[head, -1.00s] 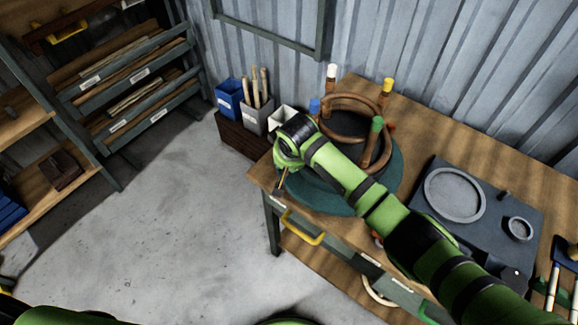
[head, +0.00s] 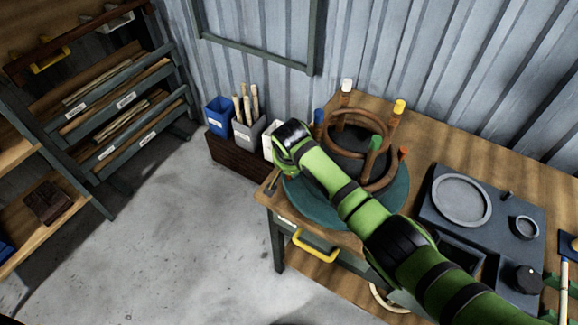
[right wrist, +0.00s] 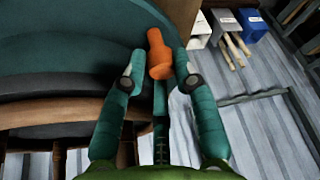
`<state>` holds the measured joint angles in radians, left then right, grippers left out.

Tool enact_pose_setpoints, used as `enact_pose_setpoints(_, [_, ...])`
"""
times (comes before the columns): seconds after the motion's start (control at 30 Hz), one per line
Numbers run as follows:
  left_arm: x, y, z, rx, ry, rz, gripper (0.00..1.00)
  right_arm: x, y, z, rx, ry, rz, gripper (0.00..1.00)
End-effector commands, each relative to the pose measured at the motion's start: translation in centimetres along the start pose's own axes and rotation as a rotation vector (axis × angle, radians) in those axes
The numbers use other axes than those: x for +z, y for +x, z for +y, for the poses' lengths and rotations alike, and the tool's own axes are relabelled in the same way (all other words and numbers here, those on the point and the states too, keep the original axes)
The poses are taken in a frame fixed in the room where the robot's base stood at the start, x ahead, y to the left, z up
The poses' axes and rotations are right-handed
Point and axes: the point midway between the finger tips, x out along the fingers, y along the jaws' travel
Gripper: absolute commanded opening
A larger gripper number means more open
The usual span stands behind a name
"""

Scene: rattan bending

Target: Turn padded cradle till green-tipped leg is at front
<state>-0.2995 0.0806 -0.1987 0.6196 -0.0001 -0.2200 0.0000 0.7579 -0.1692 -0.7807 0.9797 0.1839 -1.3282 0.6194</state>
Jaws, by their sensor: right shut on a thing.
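The padded cradle (head: 402,190) is a round teal base on the wooden table, carrying brown rattan rings and legs. Its leg tips are blue (head: 319,115), white (head: 347,85), yellow (head: 399,106), green (head: 376,143) and orange-red (head: 404,152). The green-tipped leg stands on the near right side of the rings. My right arm reaches across the base, and its gripper is mostly hidden at the base's left edge in the head view. In the right wrist view my right gripper (right wrist: 157,75) is shut on an orange peg (right wrist: 157,45) beside the teal rim. My left gripper is not in view.
A dark plate with a ring (head: 461,200) lies right of the cradle. Blue, grey and white bins (head: 248,134) stand beyond the table's left end, the grey one holding sticks. A yellow drawer handle (head: 312,247) juts from the table front. The floor at left is clear.

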Motion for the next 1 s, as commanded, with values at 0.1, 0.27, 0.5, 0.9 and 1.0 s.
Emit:
enact_pose_setpoints(0.1, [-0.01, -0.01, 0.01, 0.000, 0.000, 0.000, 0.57, -0.07, -0.14, -0.48, -0.010, 0.000, 0.003, 0.00])
enact_pose_setpoints(0.27, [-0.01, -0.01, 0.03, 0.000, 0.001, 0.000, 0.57, -0.09, -0.14, -0.48, -0.010, 0.001, 0.004, 0.00])
enact_pose_setpoints(0.5, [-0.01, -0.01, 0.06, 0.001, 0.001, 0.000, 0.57, -0.11, -0.15, -0.45, -0.010, 0.002, 0.004, 0.50])
enact_pose_setpoints(0.9, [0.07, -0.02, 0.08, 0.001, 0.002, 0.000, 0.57, -0.08, -0.05, -0.09, -0.002, 0.003, 0.002, 0.50])
enact_pose_setpoints(1.0, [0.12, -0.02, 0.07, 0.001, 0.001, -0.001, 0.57, -0.12, -0.35, -0.11, -0.003, 0.003, 0.003, 0.50])
